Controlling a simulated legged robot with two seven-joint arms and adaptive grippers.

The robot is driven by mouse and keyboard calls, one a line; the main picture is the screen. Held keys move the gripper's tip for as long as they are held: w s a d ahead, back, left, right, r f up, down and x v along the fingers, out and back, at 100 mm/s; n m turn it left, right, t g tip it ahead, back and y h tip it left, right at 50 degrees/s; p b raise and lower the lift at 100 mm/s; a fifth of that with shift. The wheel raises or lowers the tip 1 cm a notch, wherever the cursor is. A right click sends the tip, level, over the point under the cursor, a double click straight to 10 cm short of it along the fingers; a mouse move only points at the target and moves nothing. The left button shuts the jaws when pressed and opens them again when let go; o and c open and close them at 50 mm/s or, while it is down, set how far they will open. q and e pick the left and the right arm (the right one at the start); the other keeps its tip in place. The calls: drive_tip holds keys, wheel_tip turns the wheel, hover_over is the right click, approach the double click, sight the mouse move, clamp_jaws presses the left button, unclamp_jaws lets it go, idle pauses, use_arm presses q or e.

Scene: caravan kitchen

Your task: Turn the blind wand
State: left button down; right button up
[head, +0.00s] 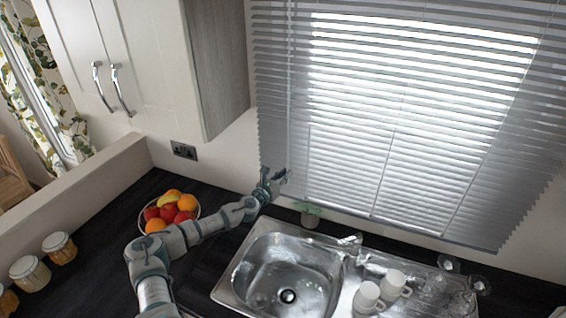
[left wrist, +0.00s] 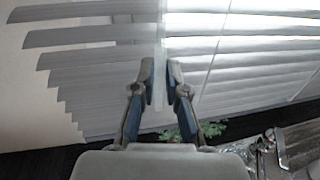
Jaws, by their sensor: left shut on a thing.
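The blind (head: 400,120) hangs over the window with its grey-white slats, and bright light shows through the middle. The blind wand (left wrist: 160,90) is a thin, pale upright rod near the blind's left edge. My left gripper (head: 277,180) is at the lower left part of the blind. In the left wrist view its two fingers (left wrist: 160,70) stand on either side of the wand, shut on it. The wand is hard to make out in the head view. My right gripper is not in view.
A sink (head: 290,270) lies below the blind, with a tap (head: 350,240), white mugs (head: 393,284) and glasses (head: 466,302) to its right. A small green plant (head: 309,212) stands behind it. A fruit bowl (head: 171,210) is left of my arm, under a wall cupboard (head: 150,60).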

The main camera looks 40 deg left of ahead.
use_arm(q)
drive_tip(key=n+y+p, duration=0.1)
drive_tip(key=r+n+y+p, duration=0.1)
drive_tip(key=shift+w+d+g+y, duration=0.1)
drive_tip(key=shift+d+g+y, duration=0.05)
drive_tip(key=shift+g+y, duration=0.2)
drive_tip(key=shift+d+n+y+p, duration=0.1)
drive_tip(key=shift+n+y+p, duration=0.3)
drive_tip(key=shift+y, duration=0.45)
drive_tip(key=shift+w+d+n+g+y, duration=0.15)
drive_tip(key=shift+n+g+y, duration=1.1)
drive_tip(key=shift+y, duration=0.2)
drive_tip(key=shift+w+d+n+g+y, duration=0.1)
drive_tip(key=shift+n+g+y, duration=1.1)
drive_tip(key=shift+y, duration=0.3)
drive_tip(key=shift+w+d+n+g+y, duration=0.15)
drive_tip(key=shift+n+g+y, duration=1.1)
drive_tip(key=shift+y, duration=0.2)
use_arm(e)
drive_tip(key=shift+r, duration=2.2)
use_arm(q)
drive_tip(key=c, duration=1.2)
unclamp_jaws()
drive_tip(key=shift+f, duration=0.3)
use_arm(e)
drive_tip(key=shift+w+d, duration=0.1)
